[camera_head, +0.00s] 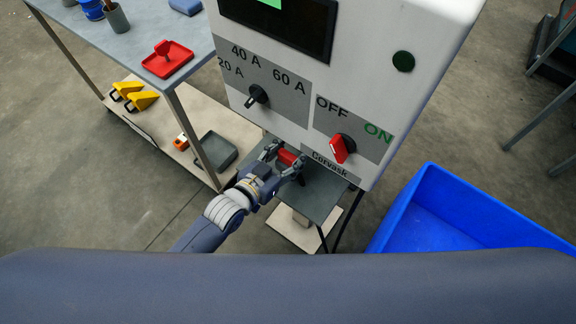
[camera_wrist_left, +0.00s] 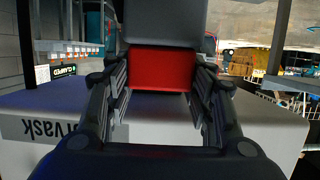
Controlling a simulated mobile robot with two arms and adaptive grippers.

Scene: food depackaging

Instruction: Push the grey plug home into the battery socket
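A white charger cabinet (camera_head: 385,75) stands at the centre, its Corvask label (camera_head: 330,166) at its lower edge. My left gripper (camera_head: 285,158) is just below that edge, with its fingers well apart. A red block (camera_head: 289,157) lies between the fingertips, and it also shows in the left wrist view (camera_wrist_left: 163,70). It nearly fills the gap; I cannot tell whether the fingers press on it. A dark grey part (camera_wrist_left: 162,22) adjoins the red block in the wrist view. I cannot make out a separate grey plug or whether it is seated in a socket.
The cabinet has a black dial (camera_head: 257,95) and a red switch (camera_head: 342,148). A grey shelf (camera_head: 318,203) lies under the gripper. A blue bin (camera_head: 425,200) stands to the right and a workbench (camera_head: 120,50) to the left.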

